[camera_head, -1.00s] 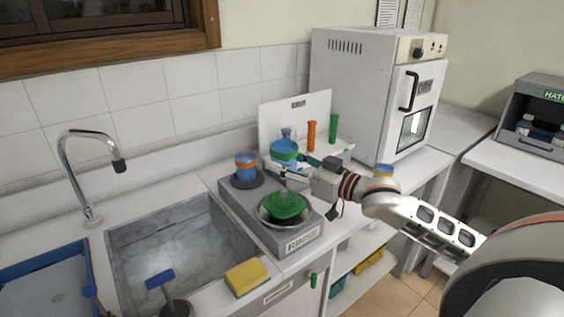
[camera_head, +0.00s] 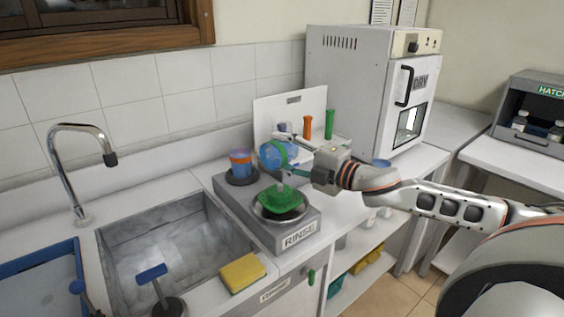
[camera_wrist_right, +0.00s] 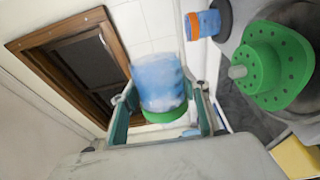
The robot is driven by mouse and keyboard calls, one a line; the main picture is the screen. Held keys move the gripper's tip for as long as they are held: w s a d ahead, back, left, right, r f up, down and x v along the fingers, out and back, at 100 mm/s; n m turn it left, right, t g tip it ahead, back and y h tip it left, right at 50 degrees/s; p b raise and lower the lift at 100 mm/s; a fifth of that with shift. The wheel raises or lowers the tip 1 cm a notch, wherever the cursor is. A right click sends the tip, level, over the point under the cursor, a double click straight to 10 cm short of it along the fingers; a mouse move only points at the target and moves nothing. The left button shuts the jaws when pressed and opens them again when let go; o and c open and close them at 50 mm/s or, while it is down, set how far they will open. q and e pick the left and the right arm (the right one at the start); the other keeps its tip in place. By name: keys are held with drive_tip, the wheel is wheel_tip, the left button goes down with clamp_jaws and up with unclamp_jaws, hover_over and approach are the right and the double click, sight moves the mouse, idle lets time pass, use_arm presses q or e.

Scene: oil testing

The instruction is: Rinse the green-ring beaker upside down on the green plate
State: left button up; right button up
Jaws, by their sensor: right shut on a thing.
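The green-ring beaker (camera_head: 270,156) is translucent blue with a green band. My right gripper (camera_head: 285,154) is shut on it and holds it tipped on its side, above and apart from the green plate (camera_head: 282,197). In the right wrist view the beaker (camera_wrist_right: 158,80) is between my fingers (camera_wrist_right: 164,112), its green ring nearest the palm. The plate (camera_wrist_right: 284,62) there is perforated, with a grey nozzle (camera_wrist_right: 237,72) sticking up from its middle. In the head view the plate sits over a round metal bowl on the grey RINSE unit (camera_head: 298,236). My left gripper is not in view.
An orange-ring blue beaker (camera_head: 241,163) stands on a dark round pad just left of the held beaker. An orange and a green upright item stand behind, by a white panel (camera_head: 268,112). The DRY oven (camera_head: 357,85) is at back right. The sink (camera_head: 170,240) and yellow sponge (camera_head: 242,272) are left.

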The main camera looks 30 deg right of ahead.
drive_tip(key=shift+f+n+b, duration=0.2)
drive_tip(key=shift+n+b, duration=0.25)
drive_tip(key=shift+n, duration=0.35)
drive_tip(key=n+b, duration=0.3)
drive_tip(key=n, duration=0.3)
drive_tip(key=shift+r, duration=0.2)
drive_tip(key=shift+r+n, duration=0.15)
drive_tip(key=shift+n, duration=0.75)
drive_tip(key=n, duration=0.2)
drive_tip(key=shift+r+n+p, duration=0.25)
drive_tip(key=shift+n+p, duration=0.05)
drive_tip(key=shift+n, duration=0.1)
drive_tip(key=n+p, duration=0.4)
drive_tip(key=n, duration=0.1)
drive_tip(key=shift+a+r+n, duration=0.15)
drive_tip(key=shift+n, duration=0.45)
wheel_tip(320, 180, down, 7)
drive_tip(key=b, duration=0.5)
drive_tip(key=shift+r, duration=0.1)
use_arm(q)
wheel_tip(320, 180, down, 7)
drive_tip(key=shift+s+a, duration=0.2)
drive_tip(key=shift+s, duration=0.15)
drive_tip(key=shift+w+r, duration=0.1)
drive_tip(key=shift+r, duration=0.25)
